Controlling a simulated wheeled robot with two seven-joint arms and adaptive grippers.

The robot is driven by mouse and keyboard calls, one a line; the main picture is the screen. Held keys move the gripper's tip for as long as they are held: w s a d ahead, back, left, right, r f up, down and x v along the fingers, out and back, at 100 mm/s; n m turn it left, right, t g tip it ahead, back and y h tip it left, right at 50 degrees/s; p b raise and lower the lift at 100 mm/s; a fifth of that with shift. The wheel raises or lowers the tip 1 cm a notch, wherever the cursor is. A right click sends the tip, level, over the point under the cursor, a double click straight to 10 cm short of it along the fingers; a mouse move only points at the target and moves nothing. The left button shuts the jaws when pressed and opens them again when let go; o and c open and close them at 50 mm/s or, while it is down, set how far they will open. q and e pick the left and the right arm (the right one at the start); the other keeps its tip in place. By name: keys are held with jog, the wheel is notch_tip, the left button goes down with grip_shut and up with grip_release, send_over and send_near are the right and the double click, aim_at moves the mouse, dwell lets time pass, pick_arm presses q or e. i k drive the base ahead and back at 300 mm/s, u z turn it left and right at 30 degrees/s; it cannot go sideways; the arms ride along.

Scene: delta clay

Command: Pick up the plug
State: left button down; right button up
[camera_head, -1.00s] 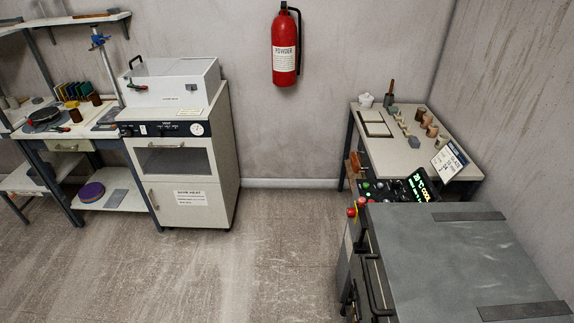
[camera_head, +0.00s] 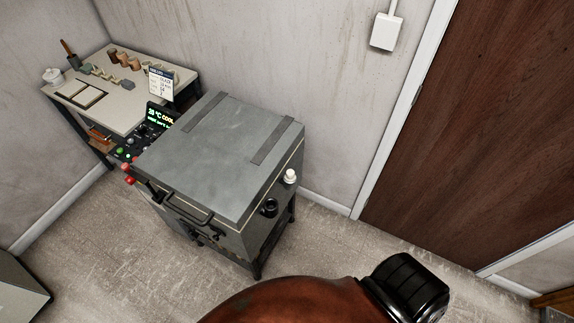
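A small white knob-like piece, which looks like the plug (camera_head: 290,176), sticks out of the right side of the grey kiln (camera_head: 215,150), near its upper back corner. It appears seated in the kiln wall, but its inner end is hidden. A black round fitting (camera_head: 270,207) is on the same side, a little lower and nearer. I cannot tell whether it is an open port or a cap. Neither of my grippers is in view.
The kiln has a flat lid with dark straps and a front handle (camera_head: 190,210). A control panel (camera_head: 140,130) and a work table (camera_head: 85,85) with small clay pieces stand at its left. A brown door (camera_head: 480,130) is at the right. Floor between is clear.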

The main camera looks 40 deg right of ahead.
aim_at(289, 177)
jog(key=z, duration=1.4)
jog(key=i, duration=0.2)
jog(key=u, duration=0.2)
